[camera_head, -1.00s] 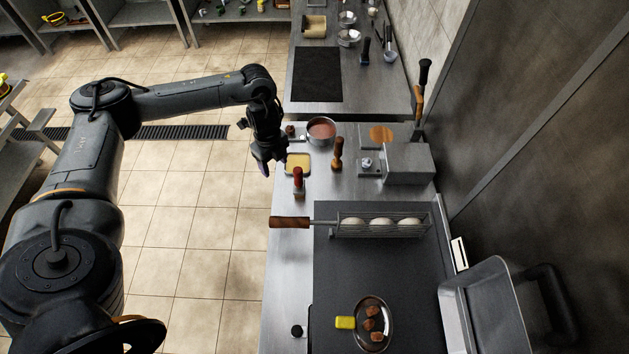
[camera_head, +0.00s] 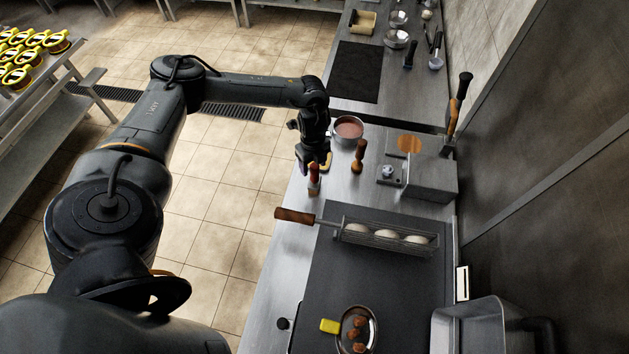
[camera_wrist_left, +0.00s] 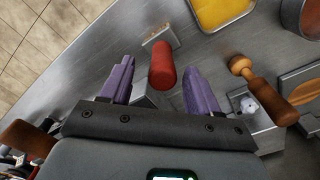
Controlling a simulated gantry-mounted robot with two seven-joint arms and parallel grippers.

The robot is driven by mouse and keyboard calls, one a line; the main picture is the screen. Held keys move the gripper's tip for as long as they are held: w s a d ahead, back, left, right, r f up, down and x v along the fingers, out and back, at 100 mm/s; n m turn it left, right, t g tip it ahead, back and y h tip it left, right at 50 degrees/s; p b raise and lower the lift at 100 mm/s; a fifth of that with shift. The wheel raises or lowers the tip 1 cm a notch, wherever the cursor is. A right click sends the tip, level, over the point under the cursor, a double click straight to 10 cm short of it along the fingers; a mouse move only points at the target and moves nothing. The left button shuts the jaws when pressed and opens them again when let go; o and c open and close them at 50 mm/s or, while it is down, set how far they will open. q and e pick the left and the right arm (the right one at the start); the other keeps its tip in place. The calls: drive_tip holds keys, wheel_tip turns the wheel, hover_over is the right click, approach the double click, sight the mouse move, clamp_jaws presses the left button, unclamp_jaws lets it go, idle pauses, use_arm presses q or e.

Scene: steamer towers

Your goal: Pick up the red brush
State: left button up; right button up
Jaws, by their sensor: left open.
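The red brush (camera_head: 314,179) stands upright on the steel counter, near its left edge. In the left wrist view its red handle (camera_wrist_left: 163,66) points toward the camera, with pale bristles or a base at its far end. My left gripper (camera_head: 308,168) is just above and behind the brush in the head view. Contact cannot be told. My right gripper is not in view.
A bowl of reddish sauce (camera_head: 347,131) and a yellow-filled tray (camera_wrist_left: 219,10) are behind. A wire basket with a wooden handle (camera_head: 294,216) lies in front on the griddle.

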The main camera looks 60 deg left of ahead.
sight(314, 172)
use_arm(q)
drive_tip(key=shift+w+d+f, duration=0.15)
drive_tip(key=shift+f, duration=2.1)
drive_tip(key=shift+c, duration=0.2)
clamp_jaws()
